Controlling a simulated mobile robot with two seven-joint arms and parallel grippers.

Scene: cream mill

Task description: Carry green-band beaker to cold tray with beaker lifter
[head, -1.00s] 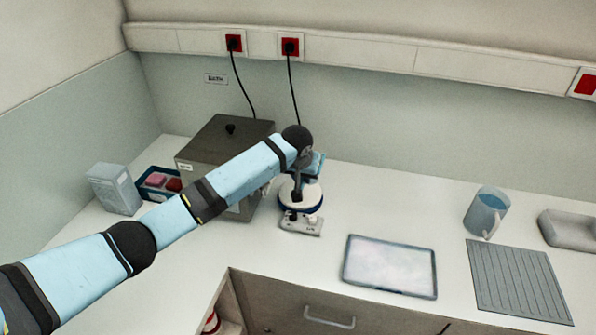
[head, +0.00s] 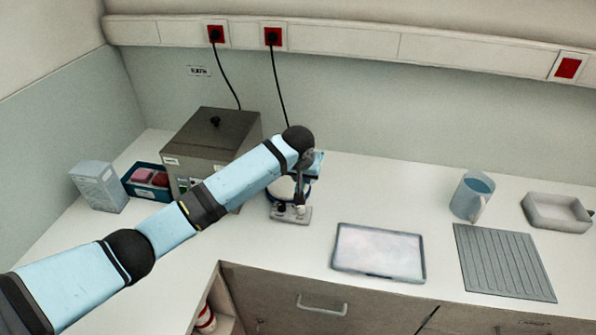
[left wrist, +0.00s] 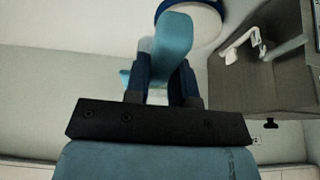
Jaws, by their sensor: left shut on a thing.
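My left gripper (left wrist: 160,88) is shut on a teal-blue handle-like piece (left wrist: 174,38), which looks like the beaker lifter. In the head view the gripper (head: 302,185) points down over the white-topped hotplate (head: 283,188), and the arm partly covers both. A round white surface with a dark blue rim (left wrist: 190,10) lies beyond the held piece in the left wrist view. I cannot make out the green-band beaker; it may be hidden. A flat, dark-rimmed tray with a frosty white surface (head: 378,252), apparently the cold tray, lies on the bench to the right. My right gripper is not in view.
A grey lidded bath (head: 215,145) stands close left of the gripper. A blue bin with red and pink items (head: 148,180) and a pale box (head: 98,187) are further left. A blue jug (head: 471,196), grooved mat (head: 503,262) and grey dish (head: 556,212) stand right. Bench between hotplate and tray is clear.

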